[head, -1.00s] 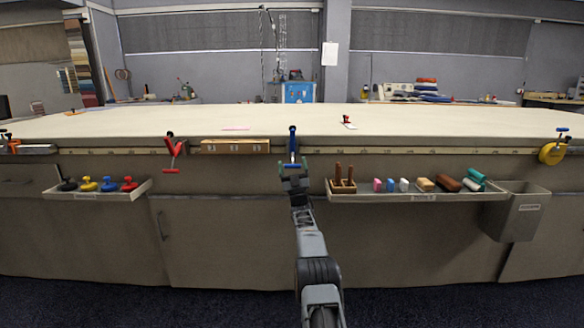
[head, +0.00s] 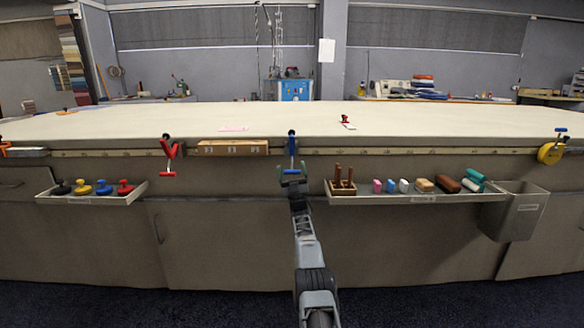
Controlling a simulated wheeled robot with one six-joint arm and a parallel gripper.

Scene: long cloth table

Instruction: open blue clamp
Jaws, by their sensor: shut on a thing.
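The blue clamp (head: 292,145) hangs on the front edge of the long table, near the middle of the head view. Its upright bar runs down from the table top to a short blue crosswise handle (head: 292,171) at the bottom. My gripper (head: 293,179) comes up from below and is shut on this handle. The fingers partly hide the handle, and the exact contact is too small to make out.
A red clamp (head: 168,155) hangs to the left beside a wooden block (head: 232,147). A left tray (head: 92,199) holds several coloured knobs. A right tray (head: 420,197) with tools and blocks lies close to my gripper. A grey bin (head: 515,213) hangs farther right.

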